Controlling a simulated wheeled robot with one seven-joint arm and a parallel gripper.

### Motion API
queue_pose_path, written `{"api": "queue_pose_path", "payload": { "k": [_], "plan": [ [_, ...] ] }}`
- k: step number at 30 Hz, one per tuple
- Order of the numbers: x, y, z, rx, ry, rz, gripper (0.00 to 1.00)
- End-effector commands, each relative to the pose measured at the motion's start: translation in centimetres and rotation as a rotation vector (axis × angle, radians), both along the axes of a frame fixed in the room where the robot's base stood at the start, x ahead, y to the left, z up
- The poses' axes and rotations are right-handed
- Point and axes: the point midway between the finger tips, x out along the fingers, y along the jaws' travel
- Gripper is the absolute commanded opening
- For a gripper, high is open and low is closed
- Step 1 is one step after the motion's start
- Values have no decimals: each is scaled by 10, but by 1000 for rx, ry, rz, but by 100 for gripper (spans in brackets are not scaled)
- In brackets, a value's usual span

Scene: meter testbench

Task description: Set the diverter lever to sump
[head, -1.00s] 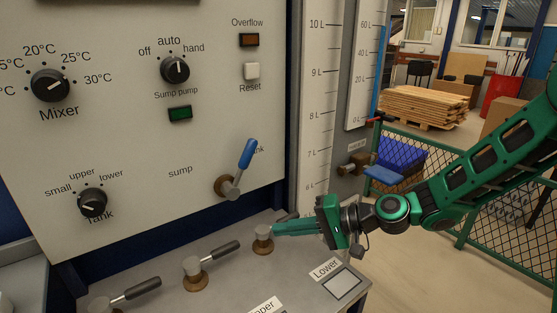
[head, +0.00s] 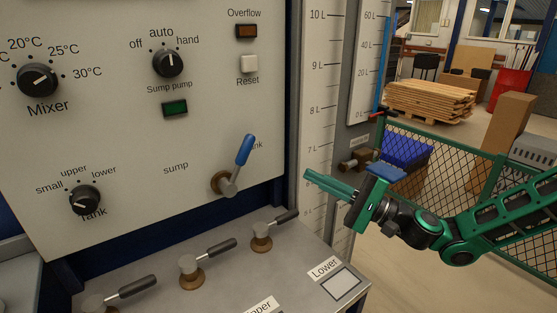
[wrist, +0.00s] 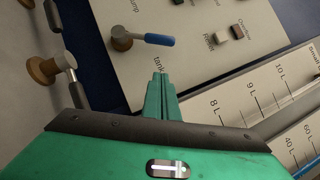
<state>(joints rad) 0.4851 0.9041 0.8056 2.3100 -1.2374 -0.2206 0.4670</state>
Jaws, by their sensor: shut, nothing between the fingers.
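The diverter lever (head: 243,150) has a blue handle on a brass and grey pivot, on the lower right of the white panel. Its handle points up and to the right, towards the partly covered "tank" label; the "sump" label (head: 176,167) is to its left. In the wrist view the blue lever (wrist: 152,41) lies ahead of my fingertips, with "tank" beside it. My green gripper (head: 308,178) is shut and empty, to the right of the lever and slightly lower in the head view, apart from it. In the wrist view my fingers (wrist: 160,76) point at the panel.
Grey-handled valves (head: 262,240) stand on the ledge below the panel. Level scales (head: 318,100) rise right of the panel, behind my gripper. A blue-handled brass valve (head: 362,158) sits near my gripper. A green mesh fence (head: 440,185) is at the right.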

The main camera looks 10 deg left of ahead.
Motion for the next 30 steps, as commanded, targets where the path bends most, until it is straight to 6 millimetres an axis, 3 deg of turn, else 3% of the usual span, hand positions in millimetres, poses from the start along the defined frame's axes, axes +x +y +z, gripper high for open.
{"api": "queue_pose_path", "payload": {
  "k": [5, 19, 30],
  "plan": [
    [1, 16, 5, 0, -3, 5, 0],
    [15, 96, 28, 0, -3, 5, 0],
    [-4, 121, 46, -1, 0, 2, 0]
  ]
}}
